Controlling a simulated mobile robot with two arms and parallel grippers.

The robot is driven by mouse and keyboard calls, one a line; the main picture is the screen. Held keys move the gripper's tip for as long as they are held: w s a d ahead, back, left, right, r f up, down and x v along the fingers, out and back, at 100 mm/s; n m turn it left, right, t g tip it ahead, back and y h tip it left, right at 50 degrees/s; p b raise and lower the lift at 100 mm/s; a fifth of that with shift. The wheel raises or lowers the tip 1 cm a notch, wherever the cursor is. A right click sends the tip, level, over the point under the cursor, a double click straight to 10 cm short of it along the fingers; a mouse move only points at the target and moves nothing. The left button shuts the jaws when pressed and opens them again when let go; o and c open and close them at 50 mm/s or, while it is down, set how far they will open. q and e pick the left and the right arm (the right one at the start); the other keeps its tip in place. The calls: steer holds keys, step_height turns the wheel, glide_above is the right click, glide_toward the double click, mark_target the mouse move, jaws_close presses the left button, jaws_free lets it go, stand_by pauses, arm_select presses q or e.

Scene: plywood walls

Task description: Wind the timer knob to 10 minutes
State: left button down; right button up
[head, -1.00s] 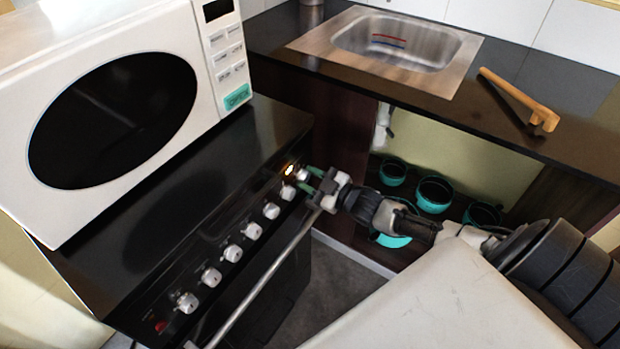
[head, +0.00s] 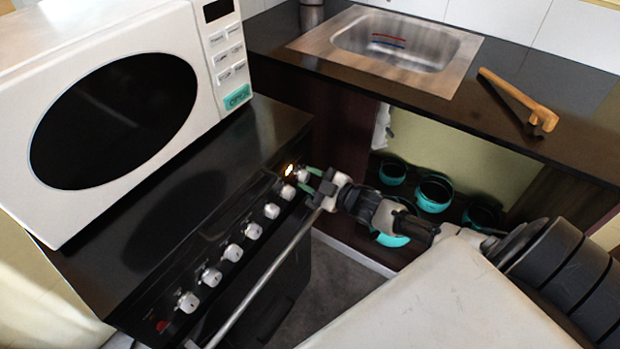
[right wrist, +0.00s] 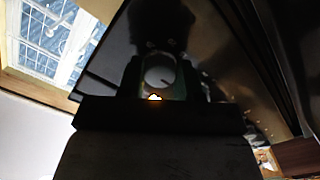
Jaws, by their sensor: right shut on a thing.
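The timer knob (head: 302,175) is the knob at the right end of the row on the black stove front. My right gripper (head: 307,179) is shut on it, with one green finger on each side. In the right wrist view, the knob's round pale face (right wrist: 158,76) shows between the fingers, with a small dark mark toward its lower right. I cannot read any minute markings around it. My left gripper is not in view.
Several other white knobs (head: 233,252) run to the left along the stove front. A metal oven handle (head: 262,290) passes below them. A small light (head: 290,170) glows beside the timer knob. A white microwave (head: 215,75) stands on the stove top.

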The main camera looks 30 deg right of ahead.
steer(key=shift+n, duration=0.4)
stand_by(1.6)
stand_by(0.3)
steer(key=o, duration=0.9)
steer(key=v, duration=1.1)
steer(key=shift+w, duration=0.1)
